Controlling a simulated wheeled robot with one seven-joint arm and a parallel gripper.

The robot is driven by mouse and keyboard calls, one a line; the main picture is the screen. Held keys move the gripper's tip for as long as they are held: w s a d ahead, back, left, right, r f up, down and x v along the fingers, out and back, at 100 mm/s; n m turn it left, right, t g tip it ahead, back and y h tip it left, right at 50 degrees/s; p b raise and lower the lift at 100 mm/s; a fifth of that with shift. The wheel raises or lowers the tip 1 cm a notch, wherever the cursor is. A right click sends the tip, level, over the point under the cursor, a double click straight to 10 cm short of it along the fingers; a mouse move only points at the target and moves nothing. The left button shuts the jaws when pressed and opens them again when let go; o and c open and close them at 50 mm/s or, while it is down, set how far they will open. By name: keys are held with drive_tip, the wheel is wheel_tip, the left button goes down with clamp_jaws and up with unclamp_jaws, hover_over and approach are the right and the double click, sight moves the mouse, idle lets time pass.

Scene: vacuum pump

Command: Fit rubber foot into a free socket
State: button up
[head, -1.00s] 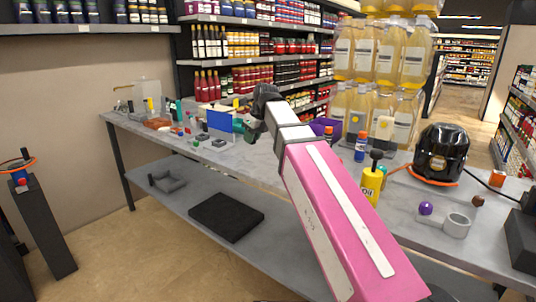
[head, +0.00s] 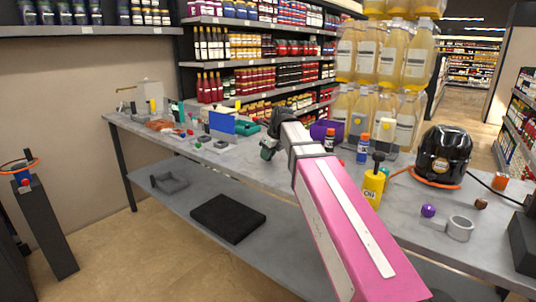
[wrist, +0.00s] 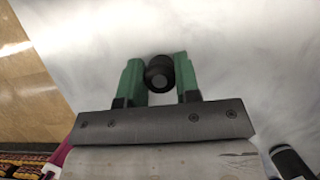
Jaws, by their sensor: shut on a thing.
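My gripper (wrist: 160,80) has two green fingers, shut on a small black round rubber foot (wrist: 160,72) between their tips. Only the foot's rounded end shows in the wrist view, over the pale grey tabletop. In the head view my gripper (head: 268,151) is over the middle of the workbench, left of my pink forearm, and the foot cannot be made out there. A black rounded machine (head: 443,157) with an orange hose stands at the right of the bench. I cannot make out a socket for the foot in either view.
The grey workbench (head: 270,178) holds a blue panel (head: 222,123) and several small parts at left. A yellow bottle (head: 374,184), a purple bin (head: 324,130), a purple ball (head: 428,210) and a grey ring part (head: 460,228) are at right. Bare tabletop lies around my gripper.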

drive_tip(key=shift+f, duration=0.1)
drive_tip(key=o, duration=0.9)
